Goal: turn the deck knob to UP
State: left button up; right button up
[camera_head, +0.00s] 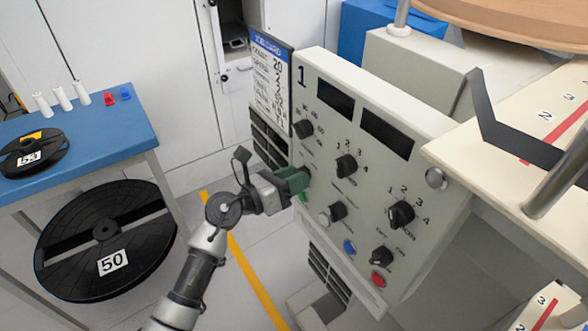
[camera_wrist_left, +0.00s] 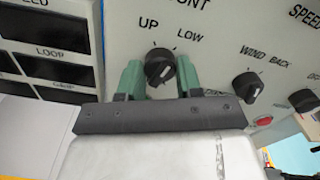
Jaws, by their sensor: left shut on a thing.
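The control panel (camera_head: 350,135) stands upright in the head view, marked 1. The deck knob (camera_wrist_left: 159,66) is a black knob in the left wrist view, with UP printed above left of it and LOW above right. My left gripper (camera_head: 297,182) reaches the left part of the panel and hides this knob in the head view. Its green fingers (camera_wrist_left: 158,80) stand on either side of the knob and are shut on it. A small white mark shows at the knob's lower right; its exact setting is hard to tell. My right gripper is not in view.
Other panel knobs are close by, such as a four-position knob (camera_head: 400,214) and one marked WIND and BACK (camera_wrist_left: 248,86). A blue button (camera_head: 349,247) and a red button (camera_head: 378,280) sit lower. A blue-topped table (camera_head: 110,135) with reels is at left.

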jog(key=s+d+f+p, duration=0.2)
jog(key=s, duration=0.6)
pick_arm(q)
jog(key=shift+n+p, duration=3.2)
jog(key=shift+n, duration=1.1)
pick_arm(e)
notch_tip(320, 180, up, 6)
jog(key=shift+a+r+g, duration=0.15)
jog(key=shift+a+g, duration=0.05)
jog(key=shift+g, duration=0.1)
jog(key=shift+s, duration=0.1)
pick_arm(q)
jog(key=o, duration=0.9)
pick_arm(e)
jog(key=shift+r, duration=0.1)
pick_arm(q)
jog(key=shift+a, duration=0.1)
jog(key=shift+v, duration=5.4)
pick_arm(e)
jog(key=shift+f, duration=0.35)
